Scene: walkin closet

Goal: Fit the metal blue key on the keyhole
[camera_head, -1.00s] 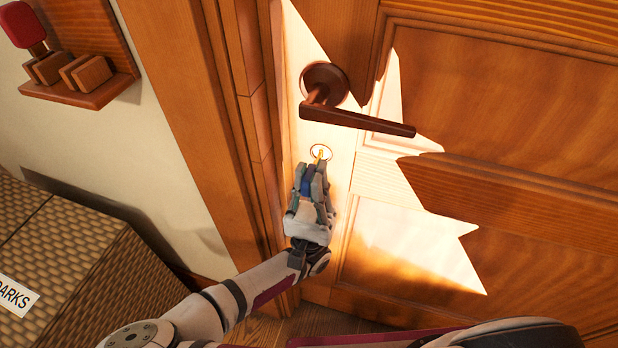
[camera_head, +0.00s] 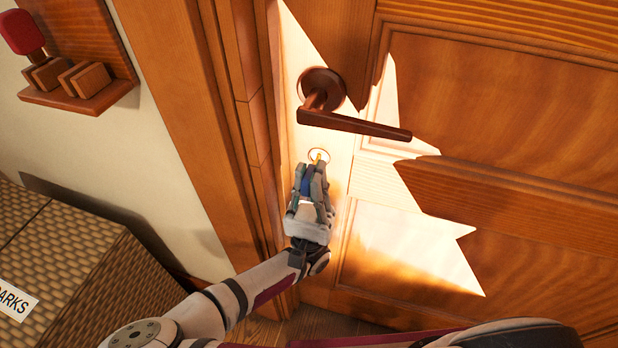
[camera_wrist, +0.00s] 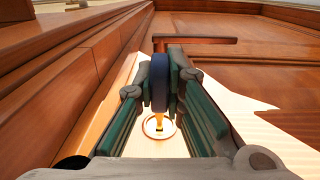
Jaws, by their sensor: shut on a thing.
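My gripper (camera_head: 312,180) is shut on the blue head of the key (camera_head: 307,186), just below the door handle. In the wrist view the blue key head (camera_wrist: 160,82) sits between my gripper's two fingers (camera_wrist: 161,85). The key's yellow metal shaft (camera_head: 318,156) points away from the gripper toward the round keyhole plate (camera_head: 313,153). The ring of the keyhole plate (camera_wrist: 148,127) shows around the shaft's tip in the wrist view. The tip overlaps the keyhole in both views. I cannot tell how far, if at all, it is inside.
A dark door handle (camera_head: 355,123) juts out just above the keyhole. The wooden door frame (camera_head: 190,120) stands close on the left. A woven box (camera_head: 85,270) sits at the lower left, and a small wall shelf (camera_head: 105,97) hangs at the upper left.

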